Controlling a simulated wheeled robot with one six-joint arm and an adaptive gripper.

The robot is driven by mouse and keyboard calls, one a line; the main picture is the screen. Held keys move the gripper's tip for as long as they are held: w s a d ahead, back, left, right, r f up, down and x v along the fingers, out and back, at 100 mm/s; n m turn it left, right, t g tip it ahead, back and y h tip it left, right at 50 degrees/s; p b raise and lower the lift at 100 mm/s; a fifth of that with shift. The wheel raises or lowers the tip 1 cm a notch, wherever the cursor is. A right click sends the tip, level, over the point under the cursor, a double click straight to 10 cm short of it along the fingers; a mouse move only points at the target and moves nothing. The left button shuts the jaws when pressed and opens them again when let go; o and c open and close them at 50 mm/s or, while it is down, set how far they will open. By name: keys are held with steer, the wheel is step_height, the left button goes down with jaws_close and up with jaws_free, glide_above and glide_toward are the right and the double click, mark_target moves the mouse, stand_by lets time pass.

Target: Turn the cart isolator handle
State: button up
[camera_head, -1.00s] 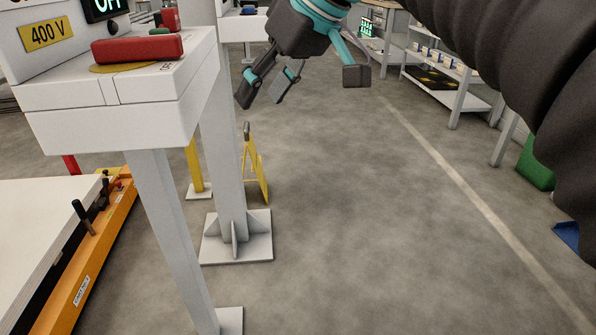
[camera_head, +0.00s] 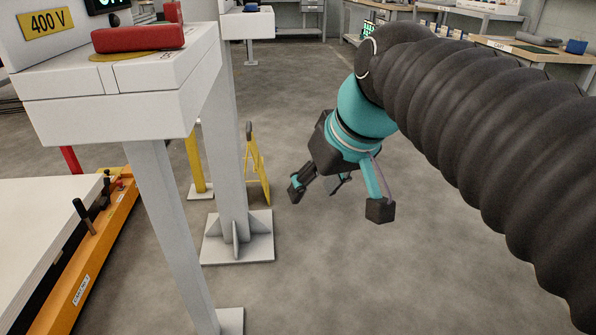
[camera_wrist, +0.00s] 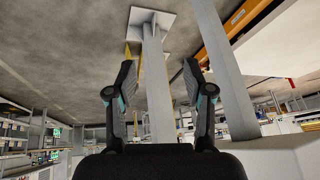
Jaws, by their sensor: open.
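A red isolator handle (camera_head: 138,38) lies across a yellow disc (camera_head: 120,57) on top of a white box (camera_head: 110,98), at the upper left of the head view. A yellow "400 V" plate (camera_head: 47,23) is on the panel behind it. My gripper (camera_head: 318,186) is open and empty, to the right of and lower than the box, over the floor. In the wrist view my gripper's two fingers (camera_wrist: 158,88) stand apart, with a grey post beyond them. I cannot make out the red handle in the wrist view.
A grey post (camera_head: 228,160) on a square base plate stands behind the box, left of my gripper. A yellow folding stand (camera_head: 257,170) is beside it. An orange cart (camera_head: 110,240) with a white top is at lower left. Open floor (camera_head: 330,275) lies below my gripper.

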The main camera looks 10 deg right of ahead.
steer(key=shift+s+d+f+m, duration=0.15)
steer(key=shift+s+d+f, duration=0.1)
steer(key=shift+f, duration=0.25)
steer(key=shift+s+d+f+m, duration=0.1)
steer(key=shift+s+f+m, duration=0.1)
steer(key=shift+f, duration=0.3)
